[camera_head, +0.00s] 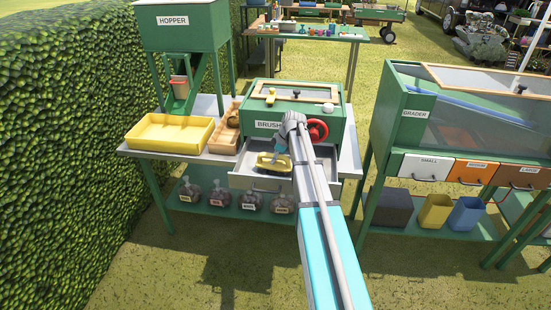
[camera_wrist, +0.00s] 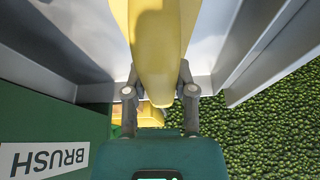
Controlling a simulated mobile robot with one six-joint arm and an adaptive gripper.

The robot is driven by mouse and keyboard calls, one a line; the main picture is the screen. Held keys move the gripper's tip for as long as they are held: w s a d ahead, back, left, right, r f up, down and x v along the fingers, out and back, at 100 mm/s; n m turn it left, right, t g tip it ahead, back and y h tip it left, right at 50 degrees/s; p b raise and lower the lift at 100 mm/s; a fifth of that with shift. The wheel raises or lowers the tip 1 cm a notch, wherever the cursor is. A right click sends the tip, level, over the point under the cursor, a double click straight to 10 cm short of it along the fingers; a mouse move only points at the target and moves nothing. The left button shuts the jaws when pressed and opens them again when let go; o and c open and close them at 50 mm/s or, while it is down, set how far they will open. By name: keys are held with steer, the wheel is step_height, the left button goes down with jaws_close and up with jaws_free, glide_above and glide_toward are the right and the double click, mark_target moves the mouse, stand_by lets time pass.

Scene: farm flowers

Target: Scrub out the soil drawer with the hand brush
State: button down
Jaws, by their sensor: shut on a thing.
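The soil drawer (camera_head: 240,183) is a grey tray pulled out from under the green box labelled BRUSH (camera_head: 336,140). The yellow hand brush (camera_head: 274,162) is inside the drawer, over its floor. My gripper (camera_wrist: 160,84) is shut on the brush, whose yellow body (camera_wrist: 158,45) runs between the fingers in the wrist view. The grey drawer walls (camera_wrist: 245,40) show on both sides of it there. The bristles are mostly hidden, and I cannot tell whether they touch the drawer floor. My arm hides the drawer's right part.
A yellow tray (camera_head: 170,148) and a wooden rack (camera_head: 222,140) stand left of the box. A red handwheel (camera_head: 318,130) is on the box front. The grader (camera_head: 440,110) is to the right, and a hedge (camera_head: 70,130) to the left.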

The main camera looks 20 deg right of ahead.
steer(key=shift+r, duration=0.15)
step_height(320, 180, up, 6)
steer(key=p, duration=0.6)
stand_by(0.5)
steer(key=shift+r+p, duration=1.45)
steer(key=shift+p, duration=0.1)
